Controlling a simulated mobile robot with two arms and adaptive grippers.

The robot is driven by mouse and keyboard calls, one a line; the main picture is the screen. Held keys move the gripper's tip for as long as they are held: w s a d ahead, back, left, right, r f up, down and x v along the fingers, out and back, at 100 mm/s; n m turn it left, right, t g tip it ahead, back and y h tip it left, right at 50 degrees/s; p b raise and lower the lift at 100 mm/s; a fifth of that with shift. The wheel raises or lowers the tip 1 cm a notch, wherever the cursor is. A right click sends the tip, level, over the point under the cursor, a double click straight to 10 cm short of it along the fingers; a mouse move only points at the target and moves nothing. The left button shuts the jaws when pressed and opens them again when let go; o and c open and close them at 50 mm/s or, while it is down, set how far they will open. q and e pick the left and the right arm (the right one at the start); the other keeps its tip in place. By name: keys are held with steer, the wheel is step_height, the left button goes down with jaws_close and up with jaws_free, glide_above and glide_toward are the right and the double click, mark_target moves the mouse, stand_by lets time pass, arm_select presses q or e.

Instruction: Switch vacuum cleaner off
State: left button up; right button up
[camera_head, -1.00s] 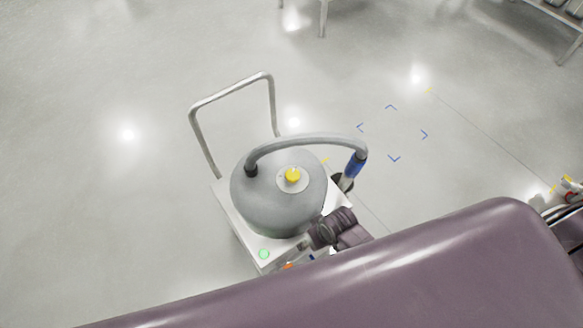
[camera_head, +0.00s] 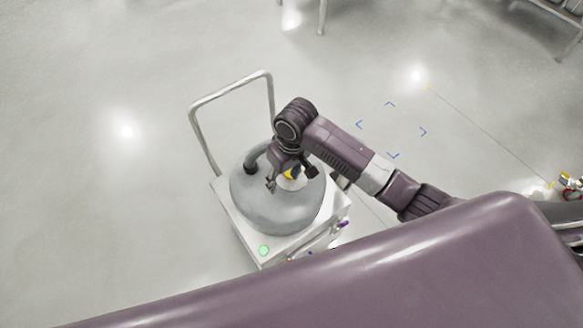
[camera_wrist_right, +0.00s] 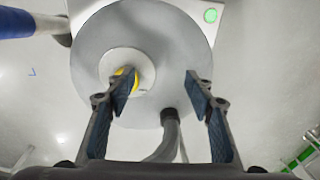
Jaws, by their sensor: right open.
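The vacuum cleaner has a grey dome (camera_head: 270,212) on a white square base, with a lit green lamp (camera_head: 264,250) at its front corner. The lamp also shows in the wrist view (camera_wrist_right: 211,15). A yellow knob (camera_head: 289,175) sits on a pale round plate on top of the dome, partly covered by my right gripper (camera_head: 291,180). In the wrist view my right gripper (camera_wrist_right: 160,86) is open and empty above the dome. Its left finger overlaps the yellow knob (camera_wrist_right: 118,73), so the knob is off-centre to the left. The knob's setting cannot be told. My left gripper is not in view.
A bent metal handle (camera_head: 232,88) stands behind the dome. Blue floor marks lie to the right. The floor left is clear.

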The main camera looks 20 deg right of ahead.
steer(key=shift+m+g+h, duration=0.3)
steer(key=shift+h, duration=0.3)
steer(key=w+d+r, duration=0.1)
steer(key=w+d, duration=0.1)
steer(key=w+d+r, duration=0.1)
steer(key=w+r, duration=0.1)
steer(key=shift+w+d+r, duration=0.2)
steer(key=shift+d, duration=0.15)
step_height(320, 180, down, 8)
steer(key=shift+r, duration=0.2)
arm_select(q)
steer(key=shift+s+d+f, duration=0.1)
steer(key=shift+s+d, duration=0.15)
steer(key=shift+s, duration=0.05)
arm_select(e)
steer(key=shift+c, duration=0.2)
steer(key=c, duration=1.1)
arm_select(q)
steer(key=shift+a, duration=0.15)
